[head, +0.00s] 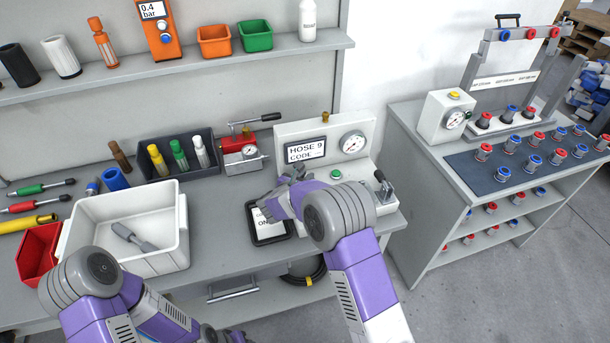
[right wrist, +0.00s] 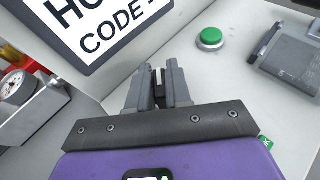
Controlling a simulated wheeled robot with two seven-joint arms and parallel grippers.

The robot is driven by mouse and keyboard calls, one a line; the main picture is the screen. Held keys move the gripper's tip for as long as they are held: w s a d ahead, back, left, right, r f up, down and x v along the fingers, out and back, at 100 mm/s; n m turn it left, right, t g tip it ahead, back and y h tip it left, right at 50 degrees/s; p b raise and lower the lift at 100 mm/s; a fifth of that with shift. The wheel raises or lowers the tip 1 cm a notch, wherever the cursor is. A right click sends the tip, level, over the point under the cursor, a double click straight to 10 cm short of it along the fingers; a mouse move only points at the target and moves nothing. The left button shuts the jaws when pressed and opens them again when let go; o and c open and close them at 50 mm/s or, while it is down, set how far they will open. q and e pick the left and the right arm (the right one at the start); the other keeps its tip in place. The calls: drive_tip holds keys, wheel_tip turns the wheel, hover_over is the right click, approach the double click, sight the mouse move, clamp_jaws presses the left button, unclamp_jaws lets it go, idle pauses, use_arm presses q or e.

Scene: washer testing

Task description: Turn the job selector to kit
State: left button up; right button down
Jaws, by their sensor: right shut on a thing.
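The white hose tester (head: 325,135) stands on the bench, with a screen (head: 305,150) reading "HOSE 9 CODE". My right gripper (head: 287,176) is at its lower front, left of the green button (head: 336,174). In the right wrist view the fingers of this gripper (right wrist: 160,84) are shut on a small dark knob (right wrist: 159,92), apparently the job selector. The fingers hide most of the knob, and its position marks, including kit, cannot be read. My left arm shows at the lower left, but its gripper does not show.
A dark tablet (head: 268,232) lies just below the right gripper. The green button (right wrist: 210,39) and a grey clamp (right wrist: 285,55) are close on its right. A white bin (head: 85,255) holding a grey tool stands at left. A gauge (right wrist: 18,88) is at far left.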

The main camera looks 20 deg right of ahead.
drive_tip(key=shift+m+g+h+p, duration=0.7)
drive_tip(key=shift+m+g+h, duration=0.7)
drive_tip(key=shift+m, duration=0.3)
drive_tip(key=c, duration=1.1)
unclamp_jaws()
drive_tip(key=shift+c, duration=0.2)
drive_tip(key=p+v, duration=0.1)
drive_tip(key=v, duration=0.6)
drive_tip(key=shift+a+r, duration=0.15)
drive_tip(key=shift+a, duration=0.15)
